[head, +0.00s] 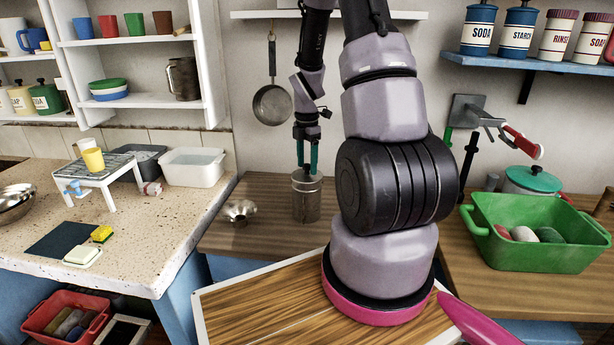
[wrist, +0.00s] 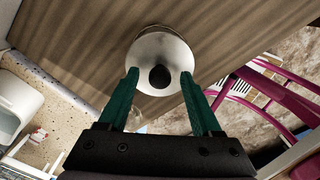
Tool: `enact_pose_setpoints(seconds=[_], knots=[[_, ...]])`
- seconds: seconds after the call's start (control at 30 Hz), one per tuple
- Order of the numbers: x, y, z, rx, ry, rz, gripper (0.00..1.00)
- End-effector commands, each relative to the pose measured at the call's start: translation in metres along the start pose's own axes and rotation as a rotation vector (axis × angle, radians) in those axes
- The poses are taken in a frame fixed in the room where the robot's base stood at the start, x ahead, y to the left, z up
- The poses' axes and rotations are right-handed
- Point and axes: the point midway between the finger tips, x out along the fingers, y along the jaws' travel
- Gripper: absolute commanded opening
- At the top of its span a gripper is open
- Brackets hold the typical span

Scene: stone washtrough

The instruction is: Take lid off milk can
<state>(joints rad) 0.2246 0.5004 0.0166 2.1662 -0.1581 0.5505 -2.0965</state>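The milk can (head: 306,203) is a grey metal cylinder standing upright on the wooden counter in the head view. Its lid (head: 307,178) is on top; in the wrist view the lid (wrist: 160,52) is a pale disc with a dark round knob (wrist: 160,77) at its middle. My gripper (head: 307,170) points down right over the can. In the wrist view the two green fingers of my gripper (wrist: 160,76) are spread wide, one on each side of the knob and apart from it. Nothing is held. The fingertips' exact height over the lid is hard to tell.
A small metal funnel-like piece (head: 240,211) lies left of the can. A pan (head: 272,104) hangs on the wall behind. A green tub (head: 537,235) with several stones or cloths stands right. A speckled stone counter (head: 150,235) is left. Bare wood surrounds the can.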

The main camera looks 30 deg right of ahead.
Motion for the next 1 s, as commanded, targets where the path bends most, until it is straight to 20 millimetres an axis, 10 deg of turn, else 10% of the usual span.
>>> enact_pose_setpoints(seconds=[0.17,0.57,1.0], knots=[[0.0,0.0,0.0,0.0,0.0,0.0,0.0],[-0.008,0.001,0.0,0.0,-0.001,0.004,0.0],[-0.087,0.001,0.0,0.0,-0.002,0.003,0.0]])
